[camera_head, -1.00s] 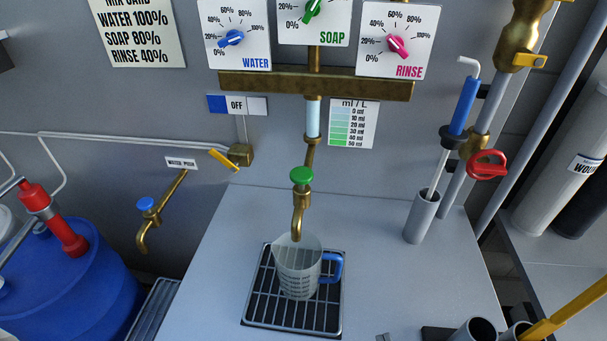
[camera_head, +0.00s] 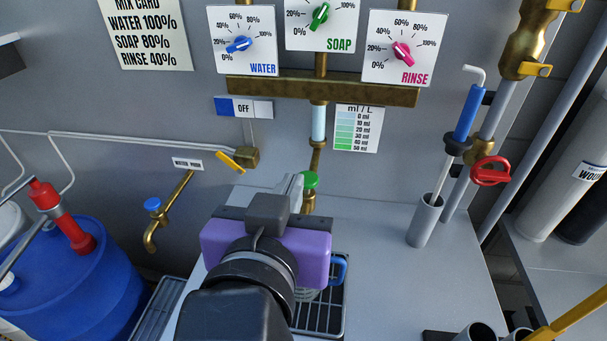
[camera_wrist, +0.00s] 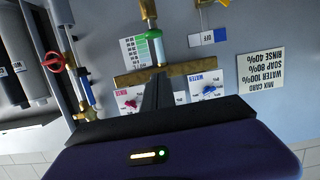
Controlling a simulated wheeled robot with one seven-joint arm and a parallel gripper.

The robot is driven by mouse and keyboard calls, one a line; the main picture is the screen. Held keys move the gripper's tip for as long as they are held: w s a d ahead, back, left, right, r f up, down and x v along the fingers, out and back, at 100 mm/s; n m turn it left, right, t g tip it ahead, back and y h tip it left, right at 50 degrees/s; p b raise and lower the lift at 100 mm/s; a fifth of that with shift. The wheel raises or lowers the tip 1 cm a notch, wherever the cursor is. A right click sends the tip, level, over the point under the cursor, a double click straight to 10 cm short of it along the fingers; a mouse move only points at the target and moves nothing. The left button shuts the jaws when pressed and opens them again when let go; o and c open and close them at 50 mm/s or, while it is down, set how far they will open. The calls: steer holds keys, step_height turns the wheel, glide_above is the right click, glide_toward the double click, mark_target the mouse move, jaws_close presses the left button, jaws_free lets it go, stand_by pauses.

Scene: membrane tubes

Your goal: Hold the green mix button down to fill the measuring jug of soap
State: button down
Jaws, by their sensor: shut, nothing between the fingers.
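The green mix button (camera_head: 310,180) sits on top of the brass spout, below the clear sight tube (camera_head: 318,122). My gripper (camera_head: 294,183) is shut and empty, its tips just left of the button in the head view; I cannot tell there whether they touch. In the wrist view, which is upside down, my shut fingers (camera_wrist: 157,74) point toward the brass pipe, and a green round part (camera_wrist: 154,34) shows beyond them. The measuring jug is mostly hidden behind my purple gripper body; its blue handle (camera_head: 339,268) shows over the drip grate (camera_head: 322,318).
The water, soap and rinse dials (camera_head: 320,18) are on the wall above a brass manifold (camera_head: 322,91). A switch plate reads OFF (camera_head: 243,107). A water tap (camera_head: 153,205) is at the left. A grey holder with a blue-handled rod (camera_head: 425,222) stands to the right. Bare counter lies between.

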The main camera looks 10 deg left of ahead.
steer(key=shift+w, duration=0.1)
stand_by(0.3)
steer(key=p, duration=0.2)
glide_above(307, 181)
steer(key=s, duration=0.1)
step_height(307, 181, down, 2)
steer(key=f, duration=0.3)
steer(key=shift+s+a+f, duration=0.2)
steer(key=shift+s+f, duration=0.05)
steer(key=shift+f, duration=0.45)
